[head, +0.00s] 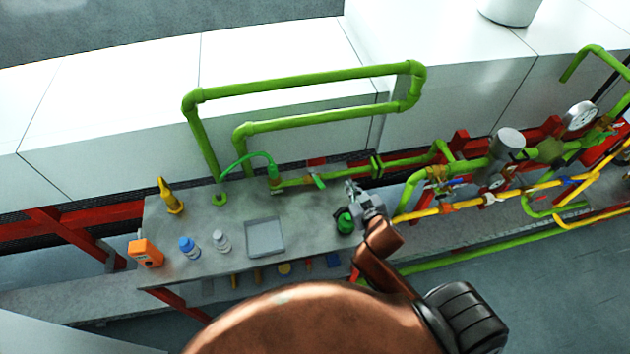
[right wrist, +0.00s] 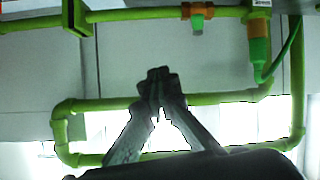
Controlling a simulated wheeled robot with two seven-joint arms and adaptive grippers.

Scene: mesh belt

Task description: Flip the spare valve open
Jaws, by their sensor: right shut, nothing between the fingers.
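A small valve with an orange-red body (head: 316,163) and a green handle (head: 318,181) sits on the green pipe at the back of the bench; I cannot tell for sure that it is the spare valve. In the right wrist view its orange body (right wrist: 205,11) and green handle (right wrist: 197,24) show at the top. My right gripper (head: 351,186) is shut and empty, to the right of this valve and apart from it. Its closed fingertips (right wrist: 159,76) show in the right wrist view. My left gripper is not in view.
The grey bench (head: 205,205) holds a grey tray (head: 265,237), an orange device (head: 145,253), a yellow bottle (head: 172,197) and two small bottles. A green round object (head: 345,222) is just below my right gripper. Green and yellow pipes with a gauge (head: 580,115) run at the right.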

